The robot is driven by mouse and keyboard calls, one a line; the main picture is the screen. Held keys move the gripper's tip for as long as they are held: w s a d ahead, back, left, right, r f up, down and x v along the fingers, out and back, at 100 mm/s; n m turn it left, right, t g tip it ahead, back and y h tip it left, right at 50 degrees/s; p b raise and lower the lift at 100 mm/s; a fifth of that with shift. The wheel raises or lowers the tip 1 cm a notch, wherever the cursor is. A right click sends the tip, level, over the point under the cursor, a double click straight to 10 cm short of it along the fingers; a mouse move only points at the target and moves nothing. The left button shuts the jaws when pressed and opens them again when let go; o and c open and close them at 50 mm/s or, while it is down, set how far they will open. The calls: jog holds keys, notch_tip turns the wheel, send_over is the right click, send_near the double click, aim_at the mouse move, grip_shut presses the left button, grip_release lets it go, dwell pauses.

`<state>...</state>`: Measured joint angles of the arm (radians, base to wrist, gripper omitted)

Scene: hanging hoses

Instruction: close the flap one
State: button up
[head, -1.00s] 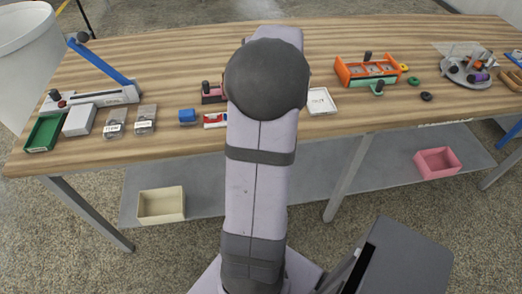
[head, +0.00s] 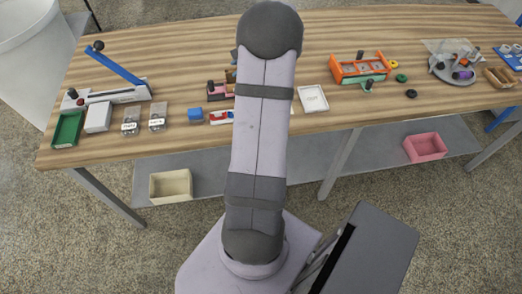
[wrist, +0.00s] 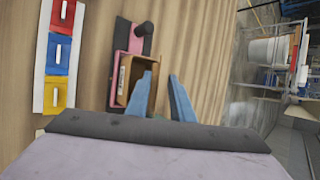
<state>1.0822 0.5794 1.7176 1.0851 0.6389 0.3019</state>
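A white board (wrist: 52,62) with red, blue and yellow panels, each with a white bar, lies at the left of the wrist view. In the head view, part of this board (head: 220,117) shows left of my arm. I cannot tell which part is flap one. In the head view the gripper is hidden behind my arm.
An orange frame (head: 357,70) stands right of my arm. At the left are a blue lever device (head: 115,68) and a green tray (head: 67,130). A turntable with small parts (head: 455,70) is at far right.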

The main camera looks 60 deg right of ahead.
jog(key=shift+w+d+r+m+g+y+p, duration=0.4)
jog(key=shift+g+y+p, duration=0.35)
jog(key=shift+p, duration=4.75)
jog(key=shift+s+d+r+b, duration=0.1)
jog(key=shift+s+r+b, duration=0.1)
jog(key=shift+b, duration=0.15)
jog(key=b+v, duration=0.2)
jog(key=v, duration=0.4)
jog(key=s+a+f+n+g, duration=0.1)
jog(key=s+a+f+n, duration=0.1)
jog(key=s+a+n, duration=0.1)
jog(key=s+a+f+n+g+y, duration=0.1)
jog(key=s+a+f+n+g, duration=0.1)
jog(key=s+f+n, duration=0.1)
jog(key=s+a+f+n+g, duration=0.1)
jog(key=s+a+f+n, duration=0.2)
jog(key=s, duration=0.2)
jog(key=shift+a+f+g+y, duration=0.15)
jog(key=shift+a+g+y, duration=0.1)
jog(key=shift+a, duration=0.05)
jog(key=s+a+f+n+g+y, duration=0.2)
jog(key=s+a+n+g, duration=0.1)
jog(key=s+a, duration=0.7)
jog(key=shift+s+a+f+n+g, duration=0.3)
jog(key=shift+a+n, duration=0.6)
jog(key=shift+a, duration=1.25)
jog(key=shift+r, duration=0.1)
